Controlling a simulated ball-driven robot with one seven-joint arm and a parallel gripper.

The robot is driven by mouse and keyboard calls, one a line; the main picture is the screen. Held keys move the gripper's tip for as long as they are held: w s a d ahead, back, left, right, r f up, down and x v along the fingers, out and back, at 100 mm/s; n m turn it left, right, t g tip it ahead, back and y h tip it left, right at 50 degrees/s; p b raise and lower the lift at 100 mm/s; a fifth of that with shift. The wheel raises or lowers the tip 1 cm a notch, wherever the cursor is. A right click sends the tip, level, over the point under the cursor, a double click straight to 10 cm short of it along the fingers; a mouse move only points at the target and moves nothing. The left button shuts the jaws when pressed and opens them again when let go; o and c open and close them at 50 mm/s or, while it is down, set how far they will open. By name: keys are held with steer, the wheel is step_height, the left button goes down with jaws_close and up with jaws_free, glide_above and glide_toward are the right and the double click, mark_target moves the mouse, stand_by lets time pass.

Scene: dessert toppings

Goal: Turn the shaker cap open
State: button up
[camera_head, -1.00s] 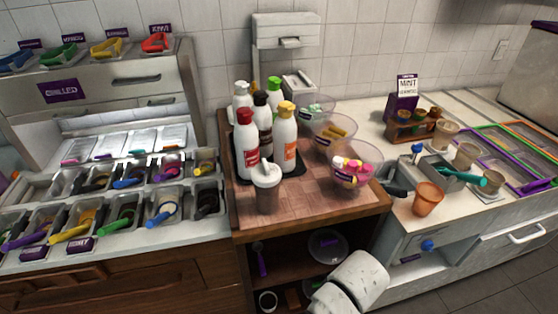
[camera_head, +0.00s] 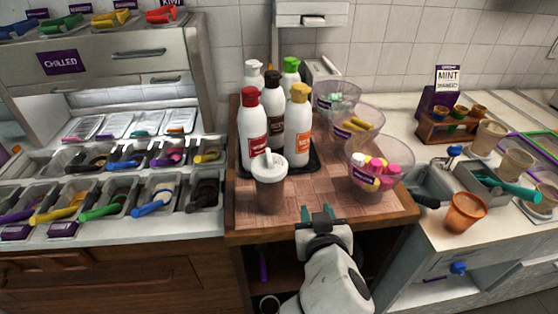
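The shaker (camera_head: 271,196) stands upright near the front edge of the wooden counter top. It has a translucent brownish body and a white cap (camera_head: 269,167) with a raised white piece on top. Whether the cap is open or closed cannot be made out. My gripper (camera_head: 319,213) is at the counter's front edge, to the right of the shaker and lower in the picture. Its two dark green-tipped fingers are spread apart with nothing between them. It does not touch the shaker.
Several sauce bottles (camera_head: 298,130) stand on a dark tray just behind the shaker. Clear bowls, one with pink and yellow pieces (camera_head: 376,172), line the right side. An orange cup (camera_head: 464,212) stands on the right counter. Bare wood (camera_head: 325,190) lies between shaker and bowls.

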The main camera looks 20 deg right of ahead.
mark_target(270, 162)
steer(key=w+a+r+t+b, duration=0.2)
steer(key=w+a+r+t, duration=0.25)
steer(key=a+r, duration=0.25)
steer(key=shift+y, duration=0.3)
steer(key=p+x, duration=0.2)
steer(key=x, duration=0.8)
steer(key=shift+r+p, duration=0.15)
steer(key=shift+p, duration=0.15)
jaws_close()
